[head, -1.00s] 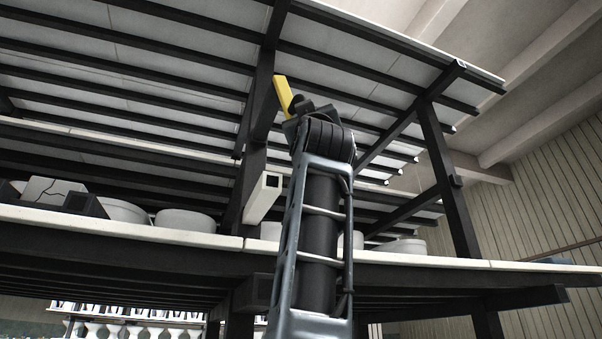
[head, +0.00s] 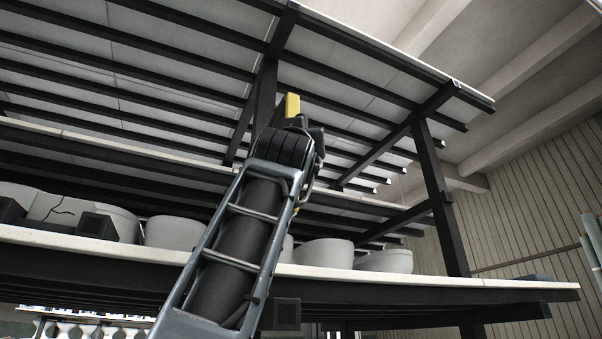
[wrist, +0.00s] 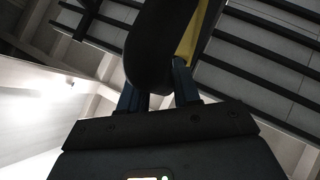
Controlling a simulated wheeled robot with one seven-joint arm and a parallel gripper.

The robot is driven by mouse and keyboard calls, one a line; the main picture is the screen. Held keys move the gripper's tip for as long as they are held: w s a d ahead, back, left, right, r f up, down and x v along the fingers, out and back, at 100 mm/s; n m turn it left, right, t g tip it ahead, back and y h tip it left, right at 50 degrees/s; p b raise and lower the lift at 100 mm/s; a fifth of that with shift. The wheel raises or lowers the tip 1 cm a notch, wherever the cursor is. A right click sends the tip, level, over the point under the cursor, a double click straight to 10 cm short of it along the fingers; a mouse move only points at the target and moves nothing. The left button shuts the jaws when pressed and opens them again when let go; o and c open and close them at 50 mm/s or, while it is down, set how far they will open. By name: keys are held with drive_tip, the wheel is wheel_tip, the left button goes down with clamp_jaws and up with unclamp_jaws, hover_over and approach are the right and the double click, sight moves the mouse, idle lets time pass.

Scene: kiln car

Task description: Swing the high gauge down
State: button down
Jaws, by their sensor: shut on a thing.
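The high gauge shows as a short yellow bar (head: 292,105), standing nearly upright in front of the upper deck's underside in the head view. It also shows in the wrist view as a narrow yellow strip (wrist: 189,42) behind a dark rounded part (wrist: 158,45). My gripper (wrist: 158,92) is shut on this dark part, which lies between its two fingers and seems to belong to the gauge. In the head view my wrist hides the fingers and the gauge's lower end.
The kiln car's upper deck (head: 200,48) with dark beams hangs overhead. Pale ceramic basins (head: 323,251) stand on the lower shelf (head: 430,277), with dark blocks at its left. A dark post (head: 440,200) stands to the right. Open room lies beyond it.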

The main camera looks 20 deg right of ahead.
drive_tip(key=shift+a, duration=0.2)
drive_tip(key=c, duration=1.2)
unclamp_jaws()
drive_tip(key=shift+a, duration=0.1)
drive_tip(key=shift+o, duration=0.2)
drive_tip(key=shift+s+a+f, duration=0.1)
drive_tip(key=shift+s+f, duration=0.15)
drive_tip(key=shift+f, duration=0.15)
drive_tip(key=b+v, duration=0.2)
drive_tip(key=v, duration=0.4)
drive_tip(key=shift+s+a+f, duration=0.15)
drive_tip(key=shift+s+f, duration=0.1)
